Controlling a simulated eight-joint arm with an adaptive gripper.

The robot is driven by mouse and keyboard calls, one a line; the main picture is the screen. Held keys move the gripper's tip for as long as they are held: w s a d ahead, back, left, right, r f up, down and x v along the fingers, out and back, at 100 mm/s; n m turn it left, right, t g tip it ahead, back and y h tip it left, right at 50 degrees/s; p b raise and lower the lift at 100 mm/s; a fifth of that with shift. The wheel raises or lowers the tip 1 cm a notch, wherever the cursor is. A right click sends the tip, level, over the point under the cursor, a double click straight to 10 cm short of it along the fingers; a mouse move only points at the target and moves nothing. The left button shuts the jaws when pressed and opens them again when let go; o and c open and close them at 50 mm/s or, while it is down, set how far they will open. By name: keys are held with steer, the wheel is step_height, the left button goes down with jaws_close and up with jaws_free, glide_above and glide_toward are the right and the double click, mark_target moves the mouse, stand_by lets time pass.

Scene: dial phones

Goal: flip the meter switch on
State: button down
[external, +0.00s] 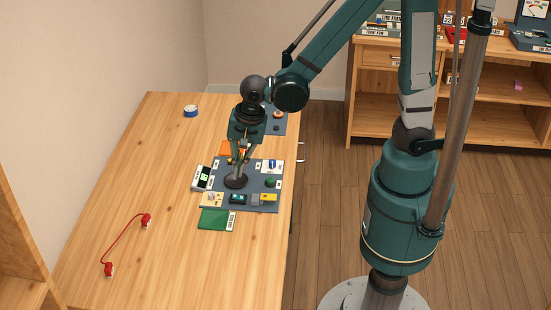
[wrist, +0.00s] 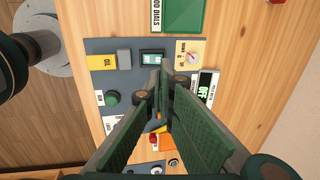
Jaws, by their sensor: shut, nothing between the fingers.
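A grey panel (wrist: 103,72) holds several controls on the wooden table; it also shows in the external view (external: 222,168). A small white-edged box with a dark display reading OFF in green (wrist: 206,88) sits at the panel's right edge in the wrist view; it also shows in the external view (external: 203,178). A yellow plate with a round white dial and red pointer (wrist: 191,57) is beside it. A dark rocker switch (wrist: 152,58) is left of the dial. I cannot tell which one is the meter switch. My gripper (wrist: 166,80) is shut and empty above the panel's middle, partly hiding it.
The panel also carries a yellow block (wrist: 102,62) and a green button (wrist: 112,98). A green board (wrist: 184,15) lies just beyond its edge. The table's left part is mostly clear.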

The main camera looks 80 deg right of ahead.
mark_target(235, 195)
steer(key=shift+w+f+b, duration=0.3)
steer(key=shift+f, duration=1.15)
steer(key=shift+w+f+b, duration=0.25)
steer(key=shift+f+b, duration=0.1)
steer(key=shift+f, duration=1.05)
steer(key=shift+w+f+b, duration=0.3)
steer(key=shift+f, duration=1.15)
steer(key=shift+f, duration=0.1)
steer(key=shift+w+f+g+b, duration=0.25)
steer(key=shift+f+g+b, duration=0.1)
steer(key=shift+g+b, duration=0.15)
steer(key=shift+r, duration=0.1)
steer(key=shift+s, duration=0.25)
steer(key=shift+s+r, duration=0.15)
steer(key=shift+s, duration=0.45)
